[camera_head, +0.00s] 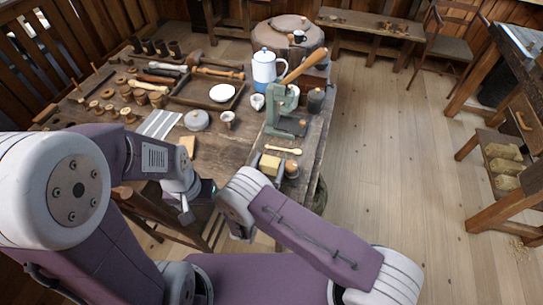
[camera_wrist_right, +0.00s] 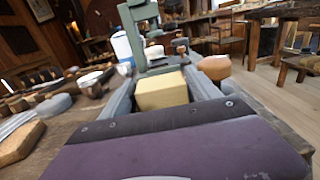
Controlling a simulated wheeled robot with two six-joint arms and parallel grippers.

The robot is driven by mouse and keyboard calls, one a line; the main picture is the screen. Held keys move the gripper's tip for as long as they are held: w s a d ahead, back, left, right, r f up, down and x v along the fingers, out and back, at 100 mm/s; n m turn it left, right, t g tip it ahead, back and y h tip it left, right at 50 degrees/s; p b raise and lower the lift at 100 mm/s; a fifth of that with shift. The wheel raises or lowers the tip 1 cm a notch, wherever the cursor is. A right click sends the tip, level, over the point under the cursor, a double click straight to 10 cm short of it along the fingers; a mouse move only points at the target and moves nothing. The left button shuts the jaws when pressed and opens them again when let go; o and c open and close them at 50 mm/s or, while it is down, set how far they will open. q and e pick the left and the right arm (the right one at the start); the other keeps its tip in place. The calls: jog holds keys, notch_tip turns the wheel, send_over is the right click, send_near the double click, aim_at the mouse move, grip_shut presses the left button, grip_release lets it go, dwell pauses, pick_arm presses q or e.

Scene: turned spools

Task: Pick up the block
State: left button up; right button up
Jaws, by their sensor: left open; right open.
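A pale yellow block (camera_head: 270,164) sits near the right edge of the workbench, below the green press. In the right wrist view the block (camera_wrist_right: 162,91) shows between the two grey fingers of my right gripper (camera_wrist_right: 160,78). These fingers are apart; I cannot tell whether either touches the block. In the head view my right wrist hides most of that gripper. My left gripper (camera_head: 188,203) hangs at the bench's front edge, away from the block, open and with nothing seen in it.
A brown rounded thing (camera_head: 291,168) stands just right of the block, also seen in the wrist view (camera_wrist_right: 214,67). A green lever press (camera_head: 276,110) stands behind. A wooden-handled tool (camera_head: 284,150) lies between. A tan flat piece (camera_head: 188,145) lies left. Open floor is right of the bench.

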aim_at(269, 163)
jog(key=shift+w+f, duration=0.25)
jog(key=shift+w, duration=0.25)
jog(key=shift+s, duration=0.2)
jog(key=shift+s+r, duration=0.3)
jog(key=shift+s, duration=0.15)
jog(key=c, duration=0.4)
jog(key=shift+s+r, duration=0.15)
jog(key=shift+s, duration=0.05)
jog(key=c, duration=0.5)
jog(key=shift+w, duration=0.1)
jog(key=c, duration=0.4)
jog(key=shift+w+f, duration=0.2)
jog(key=shift+w, duration=0.05)
jog(key=shift+c, duration=0.2)
notch_tip(269, 163, up, 10)
jog(key=shift+s+r+p, duration=0.1)
jog(key=shift+p, duration=0.3)
pick_arm(q)
jog(key=shift+r, duration=0.45)
jog(key=shift+s, duration=0.1)
